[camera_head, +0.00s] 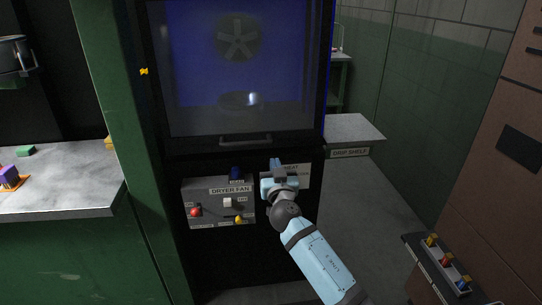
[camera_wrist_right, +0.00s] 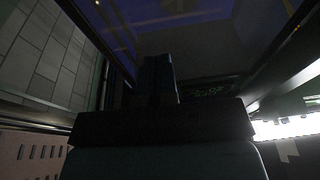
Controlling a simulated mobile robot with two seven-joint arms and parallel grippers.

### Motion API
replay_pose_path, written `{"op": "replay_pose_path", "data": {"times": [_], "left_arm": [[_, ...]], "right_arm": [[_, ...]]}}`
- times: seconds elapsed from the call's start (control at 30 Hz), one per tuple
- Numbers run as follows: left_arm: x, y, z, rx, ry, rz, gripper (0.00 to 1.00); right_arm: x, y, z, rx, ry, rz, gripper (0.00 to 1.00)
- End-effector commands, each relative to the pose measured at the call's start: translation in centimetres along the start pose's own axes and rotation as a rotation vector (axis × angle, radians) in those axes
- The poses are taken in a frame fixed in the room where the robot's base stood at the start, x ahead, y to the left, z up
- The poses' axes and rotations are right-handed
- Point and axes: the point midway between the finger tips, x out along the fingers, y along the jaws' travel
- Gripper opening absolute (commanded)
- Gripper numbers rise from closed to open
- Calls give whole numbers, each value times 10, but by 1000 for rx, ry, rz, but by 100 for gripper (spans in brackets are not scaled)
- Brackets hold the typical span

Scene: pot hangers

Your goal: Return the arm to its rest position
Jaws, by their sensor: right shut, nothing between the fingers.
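My right arm (camera_head: 322,262) reaches up from the lower right in the head view. Its gripper (camera_head: 277,165) is shut and empty, in front of the dark cabinet below the blue-lit dryer window. The gripper partly covers a label to the right of the dryer fan panel (camera_head: 220,200). In the right wrist view the shut fingers (camera_wrist_right: 158,78) point up toward the dark cabinet front. I cannot tell whether they touch it. My left gripper is not in view.
The dryer door (camera_head: 238,70) has a handle bar (camera_head: 245,141) above my gripper. A drip shelf (camera_head: 350,129) juts out at the right. A green post (camera_head: 122,130) and grey counter (camera_head: 60,190) stand left. A switch box (camera_head: 445,265) is lower right.

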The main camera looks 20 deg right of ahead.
Motion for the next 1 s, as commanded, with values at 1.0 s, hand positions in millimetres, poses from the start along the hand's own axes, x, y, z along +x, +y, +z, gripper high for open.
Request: {"op": "replay_pose_path", "data": {"times": [1.0], "left_arm": [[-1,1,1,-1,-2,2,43]], "right_arm": [[-374,-10,136,-49,-688,-485,0]]}}
